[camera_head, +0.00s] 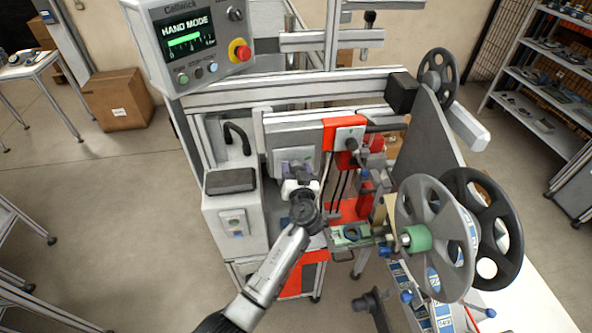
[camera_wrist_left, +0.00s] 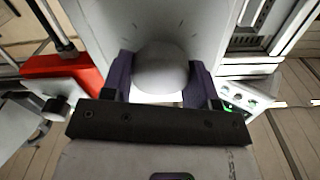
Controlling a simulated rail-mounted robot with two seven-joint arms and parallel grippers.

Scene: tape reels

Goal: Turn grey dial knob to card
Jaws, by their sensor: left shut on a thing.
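The grey dial knob (camera_wrist_left: 160,68) is a smooth, rounded light-grey knob on a pale grey machine face (camera_wrist_left: 195,22). It sits between the purple fingers of my left gripper (camera_wrist_left: 160,80), which is shut on it. In the head view my left gripper (camera_head: 298,172) reaches up to the front of the machine, and its wrist and fingers hide the knob there. No pointer mark on the knob can be made out. I cannot pick out the card for certain in either view. My right gripper is not in view.
A control box (camera_head: 200,40) with a "HAND MODE" screen and a red stop button (camera_head: 240,52) hangs above. Large grey reels (camera_head: 437,240) and a red bracket (camera_head: 343,131) stand right of the gripper. A white cabinet (camera_head: 234,215) is close on the left.

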